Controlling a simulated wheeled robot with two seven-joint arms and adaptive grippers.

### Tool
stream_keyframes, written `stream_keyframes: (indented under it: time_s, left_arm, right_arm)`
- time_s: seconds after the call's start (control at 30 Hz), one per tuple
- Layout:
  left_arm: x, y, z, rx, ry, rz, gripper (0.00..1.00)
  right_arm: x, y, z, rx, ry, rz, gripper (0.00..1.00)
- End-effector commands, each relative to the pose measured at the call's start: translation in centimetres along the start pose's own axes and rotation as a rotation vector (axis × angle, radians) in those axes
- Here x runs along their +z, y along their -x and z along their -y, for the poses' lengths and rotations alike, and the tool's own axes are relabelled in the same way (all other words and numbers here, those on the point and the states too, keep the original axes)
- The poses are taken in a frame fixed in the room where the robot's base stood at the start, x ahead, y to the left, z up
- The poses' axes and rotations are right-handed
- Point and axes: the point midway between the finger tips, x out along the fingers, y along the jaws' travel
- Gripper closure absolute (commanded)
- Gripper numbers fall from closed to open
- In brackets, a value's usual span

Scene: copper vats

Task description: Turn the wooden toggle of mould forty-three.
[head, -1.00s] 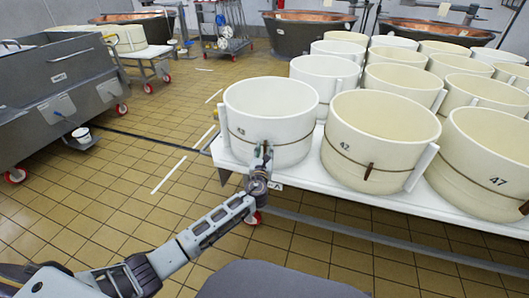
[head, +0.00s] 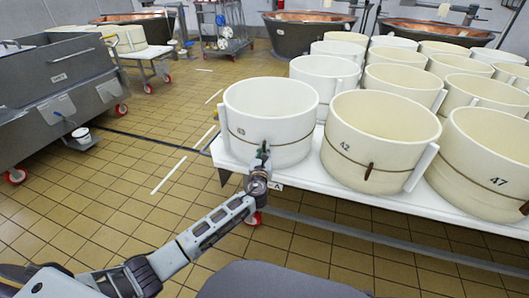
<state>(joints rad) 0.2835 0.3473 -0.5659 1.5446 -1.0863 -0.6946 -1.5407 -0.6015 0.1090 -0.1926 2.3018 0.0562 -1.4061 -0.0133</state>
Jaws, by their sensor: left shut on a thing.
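The white mould (head: 285,105) at the front left corner of the table bears a small number, hard to read, that looks like 43. A thin cord runs around it. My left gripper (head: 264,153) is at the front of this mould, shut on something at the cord. The fingers hide what they hold; by its place it is the wooden toggle. I cannot tell the toggle's angle. My right gripper is not in view.
Mould 42 (head: 380,130) stands close on the right with its brown toggle (head: 370,172) hanging down. Mould 47 (head: 485,150) is further right. Several moulds fill the white table (head: 330,195) behind. Tiled floor is free on the left.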

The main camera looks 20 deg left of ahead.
Motion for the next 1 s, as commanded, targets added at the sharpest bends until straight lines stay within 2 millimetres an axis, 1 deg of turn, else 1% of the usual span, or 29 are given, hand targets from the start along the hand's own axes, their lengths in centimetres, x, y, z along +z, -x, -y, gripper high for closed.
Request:
stream_keyframes:
  time_s: [0.27, 0.53, 0.73, 0.77, 0.83, 1.0]
  left_arm:
    - [-0.2, 0.0, -0.1, 0.000, 0.191, -0.001, 1.00]
    - [-0.3, 0.1, -0.3, 0.000, 0.430, -0.002, 1.00]
    - [-0.4, 0.1, -0.4, 0.001, 0.590, -0.001, 1.00]
    - [-0.4, 0.0, -0.4, 0.001, 0.614, -0.001, 1.00]
    - [-0.4, 0.0, -0.5, 0.001, 0.671, -0.001, 1.00]
    - [-0.6, 0.1, -0.6, 0.002, 0.821, -0.001, 1.00]
  right_arm:
    - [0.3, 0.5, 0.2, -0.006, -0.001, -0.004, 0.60]
    - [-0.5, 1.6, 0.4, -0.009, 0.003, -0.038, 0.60]
    - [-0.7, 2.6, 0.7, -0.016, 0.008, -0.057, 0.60]
    - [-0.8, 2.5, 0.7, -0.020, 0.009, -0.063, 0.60]
    - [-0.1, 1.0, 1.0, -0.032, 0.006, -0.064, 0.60]
    - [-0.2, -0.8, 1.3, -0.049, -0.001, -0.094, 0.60]
